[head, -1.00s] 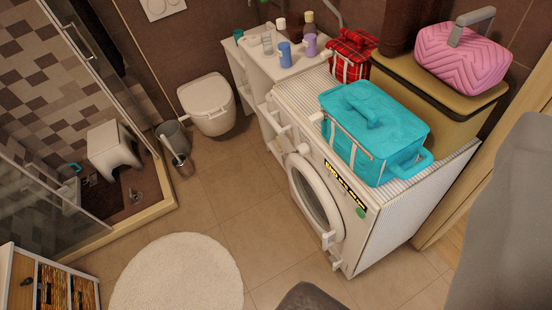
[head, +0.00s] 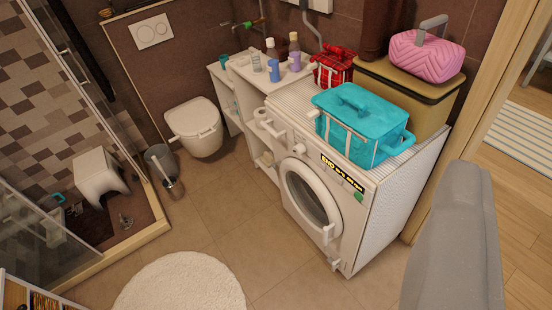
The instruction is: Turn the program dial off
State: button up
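The white washing machine (head: 365,215) stands right of centre, with a round glass door (head: 310,195) on its front. A small white round knob (head: 299,149), which looks like the program dial, sticks out of the upper front panel, above the door. Its pointer and setting are too small to read. A black and yellow label (head: 342,171) is on the same panel, to the right of the knob. My gripper is not visible. A large grey rounded shape, perhaps part of my arm, fills the lower right and is clear of the machine.

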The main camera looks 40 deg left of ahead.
aim_at(299, 150)
jog(key=z, duration=0.15)
jog(key=i, duration=0.9)
jog(key=u, duration=0.05)
